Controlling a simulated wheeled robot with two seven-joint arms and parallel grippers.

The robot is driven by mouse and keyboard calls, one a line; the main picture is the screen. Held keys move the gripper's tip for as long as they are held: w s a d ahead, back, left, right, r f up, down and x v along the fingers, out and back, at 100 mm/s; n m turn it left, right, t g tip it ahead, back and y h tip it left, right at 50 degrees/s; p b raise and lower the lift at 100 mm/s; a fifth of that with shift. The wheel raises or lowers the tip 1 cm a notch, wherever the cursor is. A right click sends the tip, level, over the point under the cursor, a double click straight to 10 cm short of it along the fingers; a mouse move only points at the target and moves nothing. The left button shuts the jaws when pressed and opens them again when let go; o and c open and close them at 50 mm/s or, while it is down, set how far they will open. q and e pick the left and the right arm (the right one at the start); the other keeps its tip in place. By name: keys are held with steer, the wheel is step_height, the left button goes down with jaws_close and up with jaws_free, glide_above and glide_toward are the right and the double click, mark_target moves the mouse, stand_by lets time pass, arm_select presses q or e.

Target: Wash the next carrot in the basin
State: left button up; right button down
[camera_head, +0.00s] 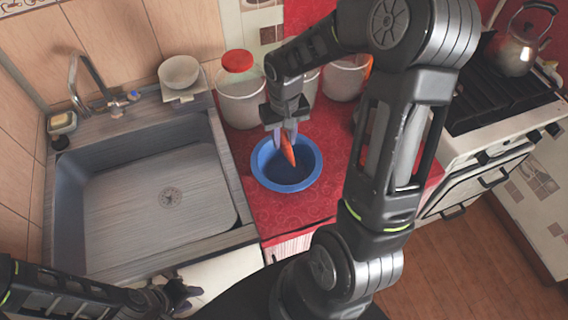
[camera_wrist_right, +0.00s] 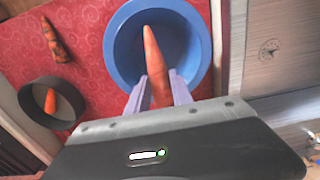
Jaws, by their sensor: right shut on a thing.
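My right gripper (camera_head: 286,135) points down over the blue basin (camera_head: 261,181) on the red counter. It is shut on an orange carrot (camera_head: 288,152), whose tip points down into the basin. In the right wrist view, the carrot (camera_wrist_right: 154,58) sits between the pale fingers (camera_wrist_right: 157,88), in front of the basin (camera_wrist_right: 111,45). I cannot tell whether its tip touches water. A second carrot with dark patches (camera_wrist_right: 54,41) lies on the red cloth. Another carrot (camera_wrist_right: 50,101) is in a dark round container (camera_wrist_right: 27,95). My left gripper (camera_head: 176,294) is low at the left, its jaws unclear.
A grey sink (camera_head: 130,190) lies left of the basin. A white container with a red lid (camera_head: 238,90) and other white containers (camera_head: 345,78) stand behind it. A stove with a kettle (camera_head: 523,40) is at the right. My right arm hides part of the counter.

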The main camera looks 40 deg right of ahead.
mark_target(285, 140)
steer(key=shift+r, duration=1.95)
steer(key=shift+s+r, duration=0.1)
steer(key=w+a+n+b, duration=0.3)
steer(key=w+a+b, duration=0.1)
steer(key=w+a, duration=0.7)
steer(key=a, duration=0.3)
steer(key=shift+w+a+n, duration=0.25)
steer(key=shift+w+n, duration=0.05)
steer(key=shift+w, duration=0.1)
steer(key=shift+d, duration=0.1)
